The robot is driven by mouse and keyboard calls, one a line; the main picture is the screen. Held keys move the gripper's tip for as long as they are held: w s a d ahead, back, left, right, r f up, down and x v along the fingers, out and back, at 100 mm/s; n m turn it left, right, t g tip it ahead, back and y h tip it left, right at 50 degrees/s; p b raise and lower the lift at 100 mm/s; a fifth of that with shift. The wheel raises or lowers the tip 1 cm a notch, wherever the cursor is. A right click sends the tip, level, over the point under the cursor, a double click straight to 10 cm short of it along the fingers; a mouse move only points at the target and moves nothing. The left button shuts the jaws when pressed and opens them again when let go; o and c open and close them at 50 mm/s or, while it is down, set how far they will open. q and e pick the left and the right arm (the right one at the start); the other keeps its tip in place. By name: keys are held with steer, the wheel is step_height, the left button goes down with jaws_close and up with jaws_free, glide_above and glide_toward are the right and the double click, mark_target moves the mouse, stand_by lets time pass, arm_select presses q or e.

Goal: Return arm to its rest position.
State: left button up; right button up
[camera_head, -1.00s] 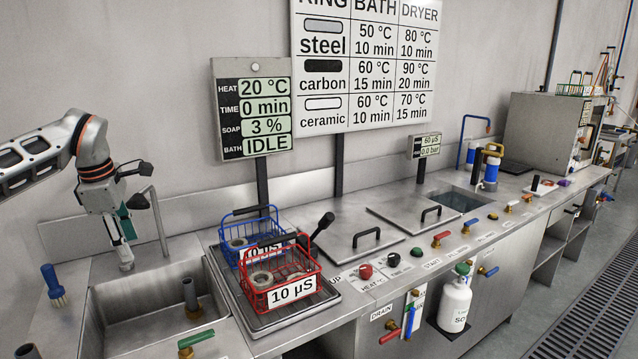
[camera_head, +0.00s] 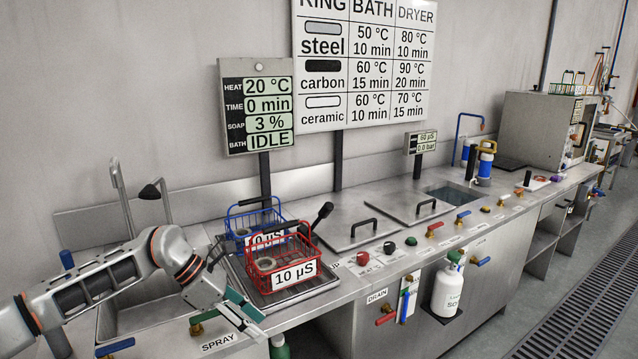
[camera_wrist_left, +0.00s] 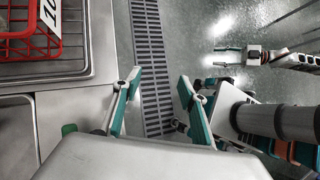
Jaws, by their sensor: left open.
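My left arm enters the head view from the lower left. Its gripper (camera_head: 243,312) is low, in front of the counter's front edge, open and empty. In the left wrist view the two teal-edged fingers (camera_wrist_left: 160,100) stand apart with only floor and a drain grate between them. In the same view a pale, jointed arm at the upper right looks like my right arm.
A red basket (camera_head: 282,270) and a blue basket (camera_head: 254,219) stand on a metal tray near the gripper. The sink (camera_head: 150,310) lies behind my left arm. A white bottle (camera_head: 447,288) hangs on the counter front. The floor at right is clear.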

arm_select(q)
steer(key=s+d+n+t+h, duration=0.2)
steer(key=s+d+n+h, duration=0.3)
steer(key=d+n, duration=0.3)
steer(key=s+d+n+t+h, duration=0.3)
steer(key=s+d+n+h, duration=0.25)
steer(key=d, duration=0.35)
steer(key=s+a+f+n+t+y, duration=0.2)
steer(key=a+f+n+t+y, duration=0.9)
steer(key=n, duration=1.1)
steer(key=s+a+f+n+g+y, duration=0.2)
steer(key=s+a+f+n, duration=0.3)
steer(key=s+f, duration=0.3)
steer(key=s+a+f+n+g+y, duration=0.3)
steer(key=s+a+f+n, duration=0.3)
steer(key=s+a+f, duration=0.1)
step_height(320, 180, down, 2)
steer(key=shift+s+g, duration=0.4)
steer(key=shift+s, duration=0.2)
